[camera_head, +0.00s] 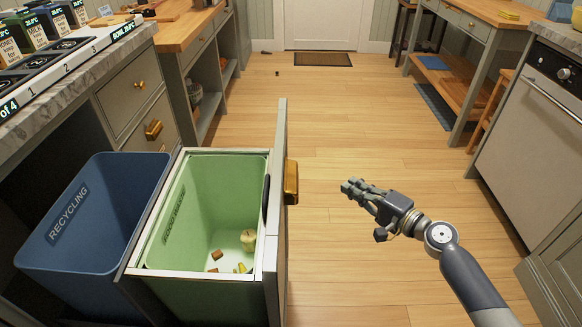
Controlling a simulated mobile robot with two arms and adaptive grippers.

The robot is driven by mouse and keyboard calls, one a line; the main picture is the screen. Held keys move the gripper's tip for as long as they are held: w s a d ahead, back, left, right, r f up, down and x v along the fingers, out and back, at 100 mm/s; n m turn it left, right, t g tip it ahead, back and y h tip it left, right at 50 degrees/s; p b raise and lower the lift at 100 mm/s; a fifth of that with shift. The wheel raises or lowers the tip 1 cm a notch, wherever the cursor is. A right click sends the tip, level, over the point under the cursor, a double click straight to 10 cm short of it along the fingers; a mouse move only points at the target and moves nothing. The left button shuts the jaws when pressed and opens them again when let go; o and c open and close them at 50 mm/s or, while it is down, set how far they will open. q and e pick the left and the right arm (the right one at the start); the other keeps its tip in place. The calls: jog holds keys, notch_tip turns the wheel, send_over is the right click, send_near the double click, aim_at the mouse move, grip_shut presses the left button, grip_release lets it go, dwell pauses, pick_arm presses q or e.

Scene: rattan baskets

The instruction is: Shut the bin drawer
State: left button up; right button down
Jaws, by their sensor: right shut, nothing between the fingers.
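The bin drawer is pulled out from the left cabinet run, its grey front panel (281,220) standing out over the floor. A brass handle (291,182) sits on the outer face of the panel. A green bin (190,238) with several food scraps and a blue recycling bin (98,214) stand in the drawer. My right gripper (352,188) is shut and empty, to the right of the handle and apart from it, over the open floor. My left gripper is not in view.
A counter (70,84) with cartons and numbered bowl slots runs along the left. A dishwasher (535,128) and a wooden table (478,22) stand on the right. The wooden floor (345,110) between is clear, with a door mat (323,59) at the far end.

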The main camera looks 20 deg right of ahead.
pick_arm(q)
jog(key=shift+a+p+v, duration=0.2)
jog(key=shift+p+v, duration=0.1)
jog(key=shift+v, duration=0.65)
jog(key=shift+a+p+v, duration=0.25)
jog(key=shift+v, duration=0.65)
pick_arm(e)
jog(key=w+a+r+y, duration=0.1)
jog(key=w+a+r, duration=0.3)
jog(key=w+a, duration=0.6)
jog(key=shift+a+t+y, duration=0.3)
jog(key=shift+a+y, duration=0.1)
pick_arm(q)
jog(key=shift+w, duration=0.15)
pick_arm(e)
jog(key=shift+w+r, duration=0.1)
jog(key=shift+r, duration=0.05)
